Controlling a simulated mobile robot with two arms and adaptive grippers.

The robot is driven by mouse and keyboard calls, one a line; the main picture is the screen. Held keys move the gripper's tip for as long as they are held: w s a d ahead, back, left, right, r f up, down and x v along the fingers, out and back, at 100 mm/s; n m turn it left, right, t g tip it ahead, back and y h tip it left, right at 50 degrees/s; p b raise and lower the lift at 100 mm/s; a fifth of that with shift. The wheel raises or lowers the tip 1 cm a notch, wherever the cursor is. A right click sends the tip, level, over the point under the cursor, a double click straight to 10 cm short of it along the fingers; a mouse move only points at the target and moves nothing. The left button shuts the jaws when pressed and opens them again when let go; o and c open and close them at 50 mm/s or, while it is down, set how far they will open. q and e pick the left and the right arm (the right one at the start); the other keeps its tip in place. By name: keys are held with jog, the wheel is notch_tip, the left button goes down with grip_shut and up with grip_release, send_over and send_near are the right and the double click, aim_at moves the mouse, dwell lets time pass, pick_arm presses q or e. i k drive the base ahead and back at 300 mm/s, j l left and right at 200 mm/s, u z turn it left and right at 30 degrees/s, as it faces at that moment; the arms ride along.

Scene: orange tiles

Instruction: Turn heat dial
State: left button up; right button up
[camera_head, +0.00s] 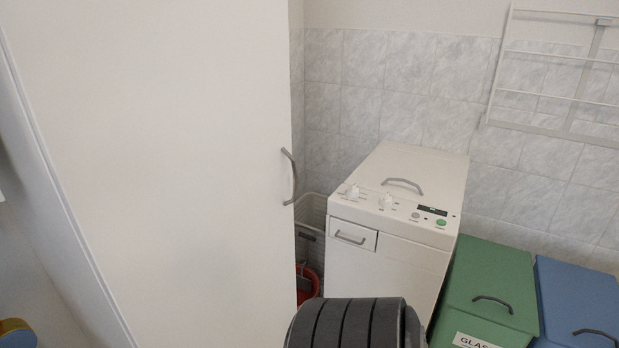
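A white top-loading washing machine (405,262) stands against the tiled wall, right of centre in the head view. Its sloped panel carries two pale dials, a left dial (353,192) and a right dial (386,201), each with small markings around it. The markings are too small to read, so I cannot tell which one is the heat dial or how it is set. To their right are a small dark display (432,210), a grey button and a green button (440,223). Neither gripper is in view, and nothing touches the dials.
A tall white cabinet (160,160) with a grey handle fills the left. A wire rack and a red container (307,283) sit in the gap beside the machine. Green (495,270) and blue (580,300) bins stand right. A white rack (560,70) hangs on the wall.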

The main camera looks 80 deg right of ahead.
aim_at(385, 200)
jog(key=z, duration=3.1)
